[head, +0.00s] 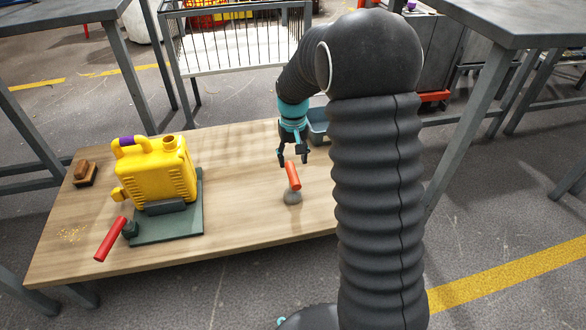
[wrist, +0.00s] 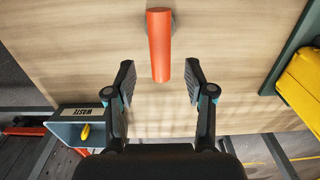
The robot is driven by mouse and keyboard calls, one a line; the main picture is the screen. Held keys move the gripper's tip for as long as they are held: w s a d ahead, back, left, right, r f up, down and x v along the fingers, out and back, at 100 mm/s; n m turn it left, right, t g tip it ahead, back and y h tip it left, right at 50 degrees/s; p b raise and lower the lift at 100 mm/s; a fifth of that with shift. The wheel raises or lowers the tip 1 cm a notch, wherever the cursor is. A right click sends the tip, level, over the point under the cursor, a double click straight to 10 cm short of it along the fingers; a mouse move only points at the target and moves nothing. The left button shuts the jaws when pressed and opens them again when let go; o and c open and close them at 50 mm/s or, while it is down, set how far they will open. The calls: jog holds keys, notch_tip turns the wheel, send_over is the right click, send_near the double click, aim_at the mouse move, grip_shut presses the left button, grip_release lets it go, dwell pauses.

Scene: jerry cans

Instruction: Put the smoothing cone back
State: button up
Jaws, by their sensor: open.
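A tool with an orange handle (head: 293,176) and a grey rounded head (head: 292,197), which looks like the smoothing cone, stands tilted on the wooden table. Its orange handle shows in the wrist view (wrist: 159,45), pointing toward my gripper; its head is mostly hidden behind the handle there. My gripper (head: 294,159) is open just above the handle's upper end. In the wrist view the fingertips of my gripper (wrist: 159,75) are spread wide on both sides of the handle's near end, with a gap on each side.
A yellow jerry can (head: 163,175) stands on a green mat (head: 190,225) at left. A red-handled tool (head: 110,240) lies beside the mat's front left corner. A small wooden block (head: 83,170) sits far left. A blue-grey bin marked WASTE (wrist: 75,128) holds something yellow.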

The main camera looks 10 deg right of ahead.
jog(key=s+r+t, duration=0.3)
jog(key=s+r, duration=1.2)
jog(key=r, duration=0.2)
jog(key=s+t, duration=0.2)
jog(key=s, duration=1.3)
jog(key=shift+r+t, duration=0.3)
jog(key=shift+r, duration=0.1)
jog(key=shift+s+a, duration=0.1)
